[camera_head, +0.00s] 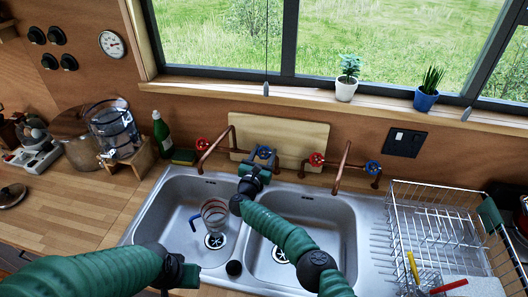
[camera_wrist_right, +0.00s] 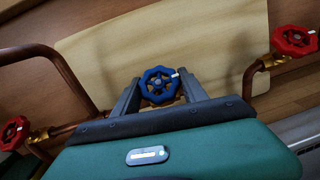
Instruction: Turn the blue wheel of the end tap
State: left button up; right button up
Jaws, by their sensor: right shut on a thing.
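My right gripper (camera_head: 260,160) is at the middle blue wheel (camera_head: 265,153), on the pipework behind the sink. In the right wrist view this blue wheel (camera_wrist_right: 158,85) sits between the two dark fingers, and the gripper (camera_wrist_right: 157,97) is shut on it. A second blue wheel (camera_head: 373,167) is at the far right end of the row, apart from my grippers. Red wheels stand at the left (camera_head: 202,145) and right of centre (camera_head: 316,159). My left gripper (camera_head: 186,276) is low over the counter's front edge; its fingers cannot be made out.
The double sink (camera_head: 345,205) lies below the taps, with a clear striped glass (camera_head: 213,213) in its left basin. A wire dish rack (camera_head: 425,235) stands at right. A wooden board (camera_head: 300,135) leans behind the pipes. A green bottle (camera_head: 160,132) stands at left.

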jog(key=n+y+p, duration=0.2)
jog(key=p, duration=0.1)
jog(key=n+y+p, duration=0.2)
jog(key=p, duration=0.2)
jog(key=n+y+p, duration=0.2)
jog(key=n+p, duration=0.1)
jog(key=shift+r+t, duration=0.3)
jog(key=shift+r, duration=0.1)
jog(key=shift+f+n+y+p, duration=0.2)
jog(key=shift+n+y+p, duration=0.6)
jog(key=shift+n+y, duration=0.25)
jog(key=shift+f+n+g+y+p, duration=0.15)
jog(key=shift+n+g+y+p, duration=0.5)
jog(key=shift+n+y, duration=0.7)
jog(key=shift+n+g, duration=0.35)
jog(key=shift+n, duration=0.05)
jog(key=o, duration=1.4)
jog(key=shift+c, duration=0.2)
